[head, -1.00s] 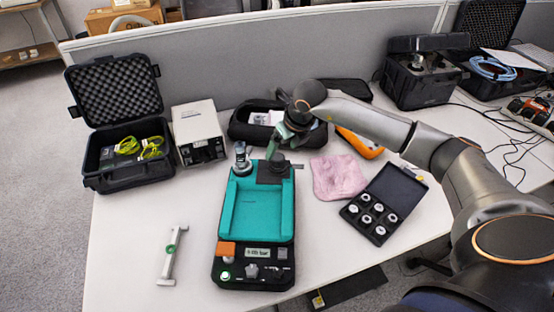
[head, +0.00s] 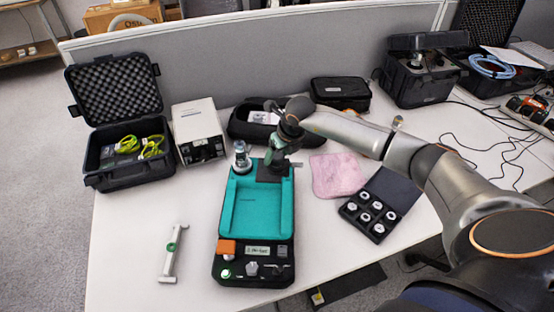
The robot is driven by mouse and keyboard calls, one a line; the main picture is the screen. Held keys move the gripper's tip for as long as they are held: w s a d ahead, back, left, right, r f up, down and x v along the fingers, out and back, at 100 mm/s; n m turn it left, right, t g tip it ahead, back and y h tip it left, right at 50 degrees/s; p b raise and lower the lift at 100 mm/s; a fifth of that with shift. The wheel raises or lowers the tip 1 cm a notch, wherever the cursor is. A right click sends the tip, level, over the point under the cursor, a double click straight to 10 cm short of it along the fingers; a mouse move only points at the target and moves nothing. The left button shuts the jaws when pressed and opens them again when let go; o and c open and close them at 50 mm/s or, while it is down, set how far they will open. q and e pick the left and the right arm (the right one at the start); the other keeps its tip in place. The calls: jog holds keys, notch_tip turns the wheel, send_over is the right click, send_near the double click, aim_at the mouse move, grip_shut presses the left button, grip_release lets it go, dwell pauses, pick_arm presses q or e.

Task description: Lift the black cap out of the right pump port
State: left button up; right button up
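The pump (head: 287,215) is a teal-topped black unit lying on the white table, with a control panel at its near end. A silver fitting (head: 241,158) stands upright at the left port, at its far left corner. My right gripper (head: 273,168) points down over the black block (head: 264,174) at the far right corner, where the right port is. The black cap and the port opening cannot be made out behind the gripper. Whether its fingers are open or shut on something is too small to tell. My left gripper is not in view.
A tray of silver fittings (head: 350,216) and a pink cloth (head: 337,176) lie right of the pump. A grey bar tool (head: 173,255) lies to its left. A light grey box (head: 198,122) and an open black case (head: 93,168) stand at back left. The front left table is clear.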

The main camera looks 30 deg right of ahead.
aim_at(279, 156)
grip_shut()
dwell(0.3)
jog(key=shift+r, duration=0.1)
jog(key=shift+r, duration=0.5)
notch_tip(279, 156, up, 2)
jog(key=shift+s+r+b, duration=0.15)
jog(key=shift+r+b, duration=0.1)
jog(key=shift+b, duration=0.25)
jog(key=s+r, duration=1.3)
jog(key=shift+s+d+r, duration=0.2)
jog(key=shift+s+d, duration=0.15)
